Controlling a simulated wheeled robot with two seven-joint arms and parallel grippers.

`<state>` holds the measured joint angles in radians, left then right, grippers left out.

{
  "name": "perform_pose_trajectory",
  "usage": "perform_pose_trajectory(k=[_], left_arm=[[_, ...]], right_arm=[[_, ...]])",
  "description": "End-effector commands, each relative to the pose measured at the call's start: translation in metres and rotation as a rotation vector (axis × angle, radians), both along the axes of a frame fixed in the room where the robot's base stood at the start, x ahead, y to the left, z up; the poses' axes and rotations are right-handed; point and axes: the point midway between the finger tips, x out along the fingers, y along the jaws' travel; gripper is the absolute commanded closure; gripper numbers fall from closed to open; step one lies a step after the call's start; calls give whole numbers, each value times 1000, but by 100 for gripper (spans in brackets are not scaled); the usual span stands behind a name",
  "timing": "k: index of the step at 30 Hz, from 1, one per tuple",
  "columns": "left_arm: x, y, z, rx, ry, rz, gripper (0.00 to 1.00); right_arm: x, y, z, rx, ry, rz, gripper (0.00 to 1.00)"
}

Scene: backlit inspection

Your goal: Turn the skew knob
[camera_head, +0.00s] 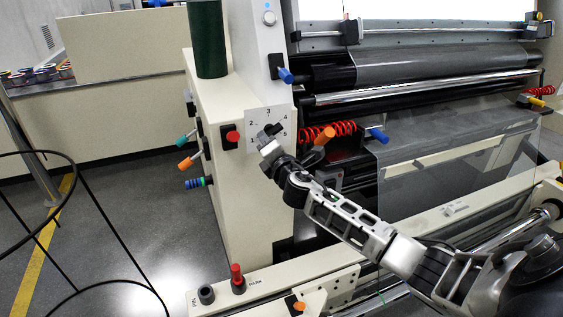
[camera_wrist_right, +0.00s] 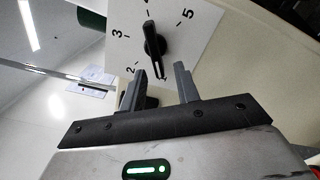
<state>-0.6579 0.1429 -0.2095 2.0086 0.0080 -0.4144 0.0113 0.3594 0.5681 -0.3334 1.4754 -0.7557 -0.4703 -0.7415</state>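The skew knob (camera_head: 273,128) is a black bar-shaped knob on a white numbered dial plate (camera_head: 258,116), on the cream side housing of the machine. In the right wrist view the knob (camera_wrist_right: 153,42) stands on the plate (camera_wrist_right: 118,50) with 2, 3, 4 and 5 readable; one end, with a pale line, points toward my gripper. My right gripper (camera_wrist_right: 160,72) is open and empty, its two fingers on either side of that end in the picture; I cannot tell whether they touch it. In the head view the right gripper (camera_head: 267,144) partly covers the dial. My left gripper is not in view.
A red button (camera_head: 232,137) sits left of the dial, and coloured handles (camera_head: 186,163) stick out from the housing's left side. Rollers (camera_head: 430,66) fill the upper right.

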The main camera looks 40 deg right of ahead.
Motion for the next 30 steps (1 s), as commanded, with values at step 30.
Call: perform_pose_trajectory(k=[30], left_arm=[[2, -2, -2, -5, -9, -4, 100]], right_arm=[[-139, 33, 1, -1, 0, -1, 68]])
